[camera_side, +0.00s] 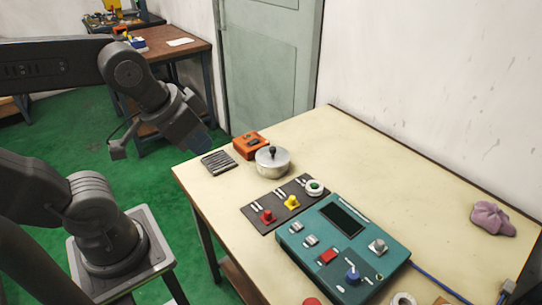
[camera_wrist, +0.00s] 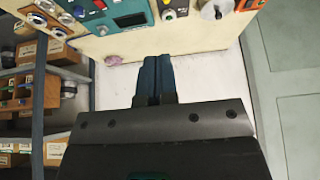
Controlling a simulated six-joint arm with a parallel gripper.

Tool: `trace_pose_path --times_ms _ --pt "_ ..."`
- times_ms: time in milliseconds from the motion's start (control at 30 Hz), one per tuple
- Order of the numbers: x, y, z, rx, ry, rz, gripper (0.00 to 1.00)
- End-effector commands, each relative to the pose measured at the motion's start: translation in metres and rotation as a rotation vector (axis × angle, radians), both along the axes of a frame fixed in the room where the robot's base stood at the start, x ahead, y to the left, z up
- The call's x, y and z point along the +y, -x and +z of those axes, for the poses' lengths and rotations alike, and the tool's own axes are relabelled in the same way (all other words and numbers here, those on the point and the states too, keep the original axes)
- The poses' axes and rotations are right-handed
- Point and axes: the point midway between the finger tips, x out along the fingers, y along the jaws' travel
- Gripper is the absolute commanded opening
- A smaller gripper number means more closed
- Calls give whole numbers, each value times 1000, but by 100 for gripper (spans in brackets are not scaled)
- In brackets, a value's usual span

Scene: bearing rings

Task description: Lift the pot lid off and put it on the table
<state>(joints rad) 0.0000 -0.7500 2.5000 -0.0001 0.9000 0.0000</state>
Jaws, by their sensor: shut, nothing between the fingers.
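A silver pot (camera_side: 271,168) stands on the cream table (camera_side: 335,150) toward its back left. Its lid (camera_side: 266,156), with a black knob on top, sits on the pot. The pot also shows at the top edge of the wrist view (camera_wrist: 214,12), partly cut off. My gripper (camera_side: 208,147) is in the air left of the pot, beyond the table's left edge and apart from the lid. In the wrist view my gripper's blue fingers (camera_wrist: 156,62) are together with nothing between them.
An orange box (camera_side: 250,145) stands close behind the pot, and a dark ribbed pad (camera_side: 218,162) lies to its left. A dark mat (camera_side: 284,204) with coloured knobs and a teal control panel (camera_side: 342,247) lie in front. A pink cloth (camera_side: 492,218) lies far right. The table right of the pot is clear.

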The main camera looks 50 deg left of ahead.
Motion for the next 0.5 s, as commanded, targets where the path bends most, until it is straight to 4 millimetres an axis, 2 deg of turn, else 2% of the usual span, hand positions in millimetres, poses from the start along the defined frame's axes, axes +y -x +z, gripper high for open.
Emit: trace_pose_path --times_ms 200,500 --pt "0 0 0 0 0 0 0" --pt "0 0 0 0 0 0 29"
